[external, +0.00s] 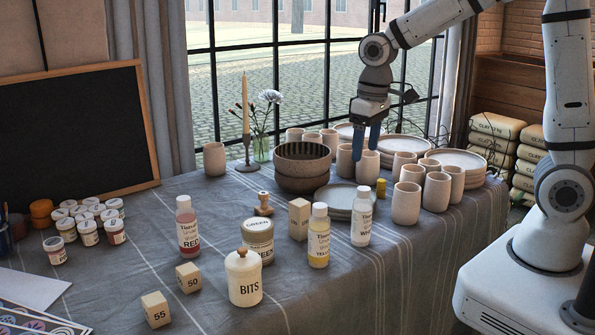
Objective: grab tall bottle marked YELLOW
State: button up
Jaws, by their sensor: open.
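The tall bottle marked YELLOW (319,240) stands upright near the front of the table, with a pale cap, a label and yellow at its base. Its label is only partly readable at this size. A bottle marked WHITE (361,217) stands just to its right and behind. A bottle marked RED (187,228) stands further left. My gripper (366,144) hangs pointing down above the back part of the table, near the cups, with its blue fingers apart. It is open, empty and clear of the YELLOW bottle, which is nearer the camera.
A wooden block (299,219) and a GREEN jar (258,238) stand left of the YELLOW bottle. A BITS jar (244,278) is in front. Small plates (341,199) lie behind, and several cups (406,203) stand to the right. The table's front right is clear.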

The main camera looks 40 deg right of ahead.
jog(key=n+g+b, duration=0.1)
jog(key=n+b, duration=0.1)
send_over(319, 223)
jog(key=w+d, duration=0.2)
notch_tip(319, 223, down, 9)
jog(key=shift+d+f, duration=0.1)
jog(key=shift+d, duration=0.05)
jog(key=f, duration=0.5)
jog(key=a+f, duration=0.1)
jog(key=f, duration=0.1)
jog(key=shift+s+f+p, duration=0.15)
jog(key=shift+f+p, duration=0.15)
jog(key=shift+p, duration=0.1)
grip_shut()
